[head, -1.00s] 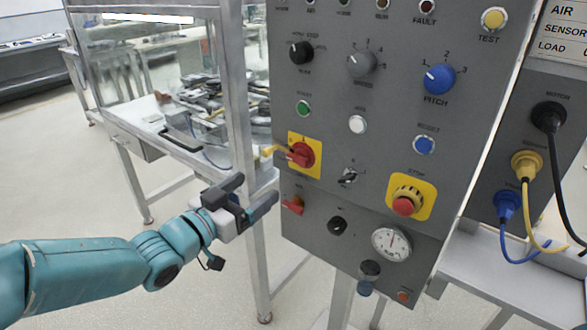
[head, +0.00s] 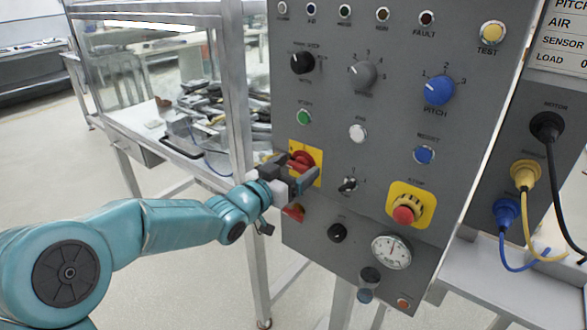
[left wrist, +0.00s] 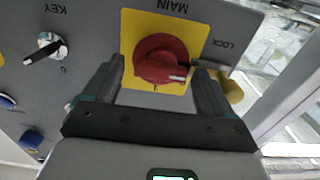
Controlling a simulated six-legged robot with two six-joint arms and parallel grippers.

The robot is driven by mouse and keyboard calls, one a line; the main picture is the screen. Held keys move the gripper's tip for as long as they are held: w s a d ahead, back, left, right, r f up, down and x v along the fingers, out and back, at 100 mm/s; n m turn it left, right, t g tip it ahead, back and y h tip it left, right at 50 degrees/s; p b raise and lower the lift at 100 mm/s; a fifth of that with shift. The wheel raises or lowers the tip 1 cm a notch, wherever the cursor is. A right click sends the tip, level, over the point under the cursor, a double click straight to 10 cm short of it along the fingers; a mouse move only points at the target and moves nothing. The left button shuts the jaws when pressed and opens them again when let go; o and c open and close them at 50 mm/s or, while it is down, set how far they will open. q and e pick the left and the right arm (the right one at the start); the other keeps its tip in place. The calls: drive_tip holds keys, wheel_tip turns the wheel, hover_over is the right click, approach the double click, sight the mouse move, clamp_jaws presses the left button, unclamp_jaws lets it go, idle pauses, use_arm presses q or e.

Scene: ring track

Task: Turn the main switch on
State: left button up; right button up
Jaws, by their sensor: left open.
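The main switch is a red rotary knob (left wrist: 160,58) on a yellow plate (left wrist: 130,30) labelled MAIN in the left wrist view. In the head view the red knob (head: 302,159) is partly hidden behind my gripper. My left gripper (head: 298,172) is open in front of it. In the left wrist view its two fingers (left wrist: 160,80) stand on either side of the knob's lower part. I cannot tell whether they touch it. A yellow padlock-like piece (left wrist: 230,88) hangs beside the plate at LOCK, close to the right-hand finger. My right gripper is not in view.
A metal frame post (head: 238,90) stands close left of the panel.

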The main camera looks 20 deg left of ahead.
use_arm(q)
drive_tip(key=c, duration=1.1)
drive_tip(key=shift+o, duration=0.2)
drive_tip(key=shift+f+m+b, duration=0.15)
drive_tip(key=shift+m+b, duration=0.35)
drive_tip(key=shift+b, duration=0.35)
drive_tip(key=m+b, duration=0.4)
drive_tip(key=b, duration=0.1)
drive_tip(key=shift+d+f, duration=0.1)
drive_tip(key=m+b, duration=0.2)
drive_tip(key=shift+m, duration=0.4)
drive_tip(key=m+b, duration=0.3)
drive_tip(key=m, duration=0.2)
drive_tip(key=shift+d+b, duration=0.1)
drive_tip(key=shift+b, duration=0.2)
drive_tip(key=shift+m+b, duration=1)
drive_tip(key=shift+m, duration=1.5)
drive_tip(key=o, duration=1.1)
drive_tip(key=shift+c, duration=0.2)
